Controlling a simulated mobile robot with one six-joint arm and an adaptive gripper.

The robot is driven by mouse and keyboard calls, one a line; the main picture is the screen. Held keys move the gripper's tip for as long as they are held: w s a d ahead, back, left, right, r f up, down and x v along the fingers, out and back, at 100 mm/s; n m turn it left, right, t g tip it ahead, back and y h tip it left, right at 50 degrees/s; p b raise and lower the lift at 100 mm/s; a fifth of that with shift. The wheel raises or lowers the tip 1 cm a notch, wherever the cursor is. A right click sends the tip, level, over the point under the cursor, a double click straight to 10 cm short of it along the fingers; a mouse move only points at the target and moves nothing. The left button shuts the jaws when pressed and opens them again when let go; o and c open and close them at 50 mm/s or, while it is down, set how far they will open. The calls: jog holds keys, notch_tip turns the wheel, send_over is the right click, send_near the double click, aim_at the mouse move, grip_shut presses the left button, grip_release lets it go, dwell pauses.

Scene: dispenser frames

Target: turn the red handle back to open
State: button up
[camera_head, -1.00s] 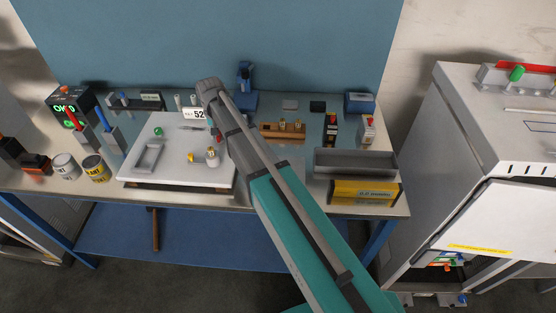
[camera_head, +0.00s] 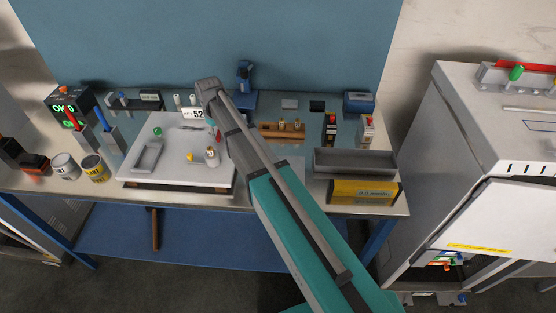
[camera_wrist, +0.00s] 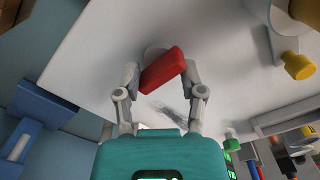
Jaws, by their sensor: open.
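The red handle (camera_wrist: 163,69) is a short flat bar on a round grey mount on the white board. In the wrist view it lies tilted between the two fingers of my gripper (camera_wrist: 160,75), which are open on either side of it. The left fingertip is very close to the handle; I cannot tell whether it touches. In the head view my arm hides most of this spot, and only a bit of red (camera_head: 219,134) shows beside the arm.
The white board (camera_head: 180,170) also bears a yellow-tipped knob (camera_wrist: 299,66), a green knob (camera_head: 157,132) and a grey pull handle (camera_head: 148,157). A grey tray (camera_head: 355,160) and a yellow box (camera_head: 365,192) stand to the right. Paint cans (camera_head: 95,168) stand to the left.

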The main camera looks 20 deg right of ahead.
jog(key=n, duration=0.6)
notch_tip(320, 180, up, 14)
jog(key=p, duration=1.4)
jog(key=s+d+f+m+b, duration=0.4)
jog(key=s+d+m, duration=0.2)
jog(key=s, duration=0.5)
jog(key=s+d+f+m+b, duration=0.4)
jog(key=s+d+m, duration=0.2)
jog(key=s+d, duration=0.3)
jog(key=shift+s+d+m, duration=0.15)
jog(key=shift+s+m, duration=0.25)
jog(key=shift+s, duration=1.2)
notch_tip(320, 180, up, 8)
jog(key=n+p, duration=0.4)
jog(key=p, duration=0.4)
send_over(218, 133)
jog(key=shift+f, duration=0.1)
jog(key=shift+f, duration=0.2)
